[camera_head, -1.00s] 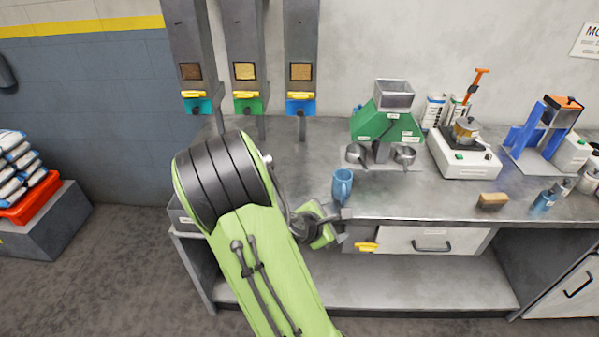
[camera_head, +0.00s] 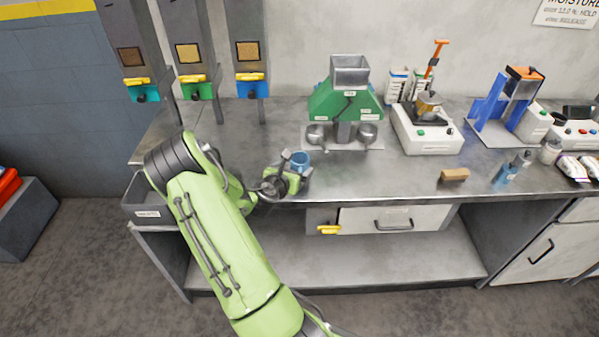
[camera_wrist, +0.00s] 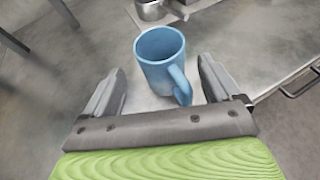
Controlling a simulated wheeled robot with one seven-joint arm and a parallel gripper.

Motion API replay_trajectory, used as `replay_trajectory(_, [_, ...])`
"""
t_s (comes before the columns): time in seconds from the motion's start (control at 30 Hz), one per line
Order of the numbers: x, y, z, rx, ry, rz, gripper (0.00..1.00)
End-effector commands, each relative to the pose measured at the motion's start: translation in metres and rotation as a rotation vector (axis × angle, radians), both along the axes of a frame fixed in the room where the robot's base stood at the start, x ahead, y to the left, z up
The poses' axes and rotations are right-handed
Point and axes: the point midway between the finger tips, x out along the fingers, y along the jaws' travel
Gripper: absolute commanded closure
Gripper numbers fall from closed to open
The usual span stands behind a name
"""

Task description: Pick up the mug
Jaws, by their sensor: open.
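The blue mug (camera_wrist: 158,62) stands upright on the metal bench in the wrist view, its handle turned toward the lower right. In the head view only part of the mug (camera_head: 300,160) shows, behind my gripper (camera_head: 292,172). In the wrist view my gripper (camera_wrist: 163,90) is open and empty. Its two fingers lie to the left and right of the mug's lower part, with gaps on both sides. Most of the mug lies ahead of the fingertips. Whether the fingers reach around it in depth is hard to tell.
The metal bench (camera_head: 370,178) has free room right of the mug. Behind the mug stands a green machine (camera_head: 330,105) with two metal cups. A brush-like block (camera_head: 454,174) lies near the front edge. A white scale (camera_head: 425,135) and blue stand (camera_head: 492,105) are farther right.

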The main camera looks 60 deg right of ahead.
Motion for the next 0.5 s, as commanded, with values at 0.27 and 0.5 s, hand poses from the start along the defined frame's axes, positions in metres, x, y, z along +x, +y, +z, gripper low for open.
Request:
replay_trajectory(0.27, [0.001,-0.040,-0.017,0.001,-0.001,-0.003,0.09])
replay_trajectory(0.5, [0.001,-0.041,-0.017,0.001,-0.001,-0.002,0.16])
